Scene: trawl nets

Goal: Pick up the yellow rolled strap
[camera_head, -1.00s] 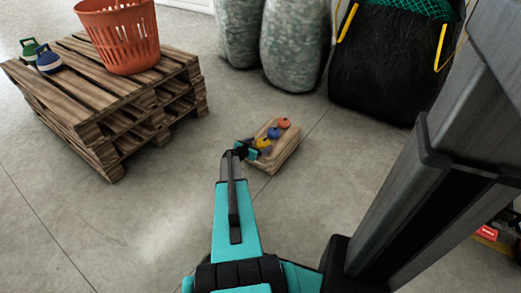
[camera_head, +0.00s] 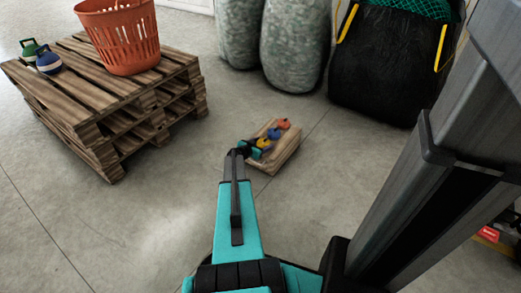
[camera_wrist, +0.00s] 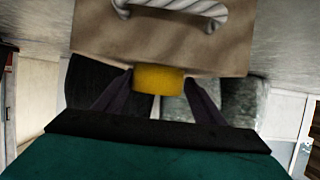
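The yellow rolled strap (camera_head: 263,143) is in the small wooden crate (camera_head: 286,154) on the floor, between rolls of other colours. In the wrist view the yellow strap (camera_wrist: 158,79) shows beyond the crate's edge, between the two dark fingers. My gripper (camera_wrist: 159,78) is open, with one finger on each side of the strap and little gap. In the head view my gripper (camera_head: 255,149) is at the crate's left side, close to the strap. Whether the fingers touch the strap is not clear.
In the crate are a blue roll (camera_head: 274,133) and an orange-red roll (camera_head: 283,124). The crate has a rope handle (camera_wrist: 172,8). A pallet stack (camera_head: 130,125) with an orange basket (camera_head: 120,40) stands at left. Grey sacks (camera_head: 293,45) and a black bag (camera_head: 385,65) stand behind.

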